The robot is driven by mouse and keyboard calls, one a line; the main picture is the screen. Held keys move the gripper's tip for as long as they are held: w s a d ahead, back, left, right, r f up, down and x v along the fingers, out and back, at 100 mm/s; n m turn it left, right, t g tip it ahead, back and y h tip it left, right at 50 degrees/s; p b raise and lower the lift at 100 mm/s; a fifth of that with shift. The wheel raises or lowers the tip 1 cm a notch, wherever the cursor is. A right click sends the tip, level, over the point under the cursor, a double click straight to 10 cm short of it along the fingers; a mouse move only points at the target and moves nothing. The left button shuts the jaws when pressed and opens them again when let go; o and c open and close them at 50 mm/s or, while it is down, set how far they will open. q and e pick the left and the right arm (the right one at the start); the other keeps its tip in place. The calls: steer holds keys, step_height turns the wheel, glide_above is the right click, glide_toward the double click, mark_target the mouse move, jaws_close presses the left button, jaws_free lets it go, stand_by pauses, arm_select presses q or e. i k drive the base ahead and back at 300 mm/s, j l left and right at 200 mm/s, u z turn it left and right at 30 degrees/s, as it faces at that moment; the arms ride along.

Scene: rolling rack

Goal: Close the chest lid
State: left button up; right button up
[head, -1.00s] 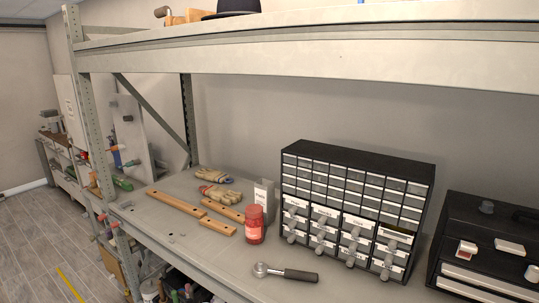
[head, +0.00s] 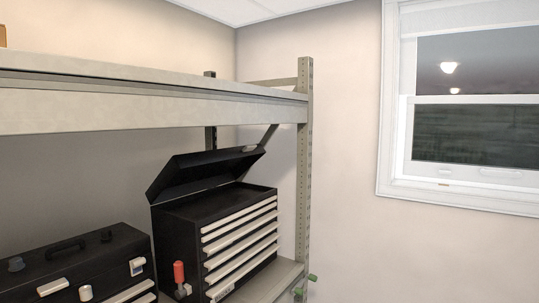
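A black tool chest (head: 185,223) with several pale-fronted drawers stands on the rack shelf near its right end. Its black lid (head: 205,168) is raised and tilted back, so the chest top is open. Neither of my grippers shows in the head view.
A second black toolbox (head: 75,262), with its lid down, stands left of the chest. A red-handled tool (head: 179,272) is at the chest's front left. The upper shelf beam (head: 150,112) runs above, and a rack post (head: 303,160) stands right. A window (head: 470,110) is on the right wall.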

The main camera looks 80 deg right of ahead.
mark_target(184, 174)
steer(key=z, duration=2.2)
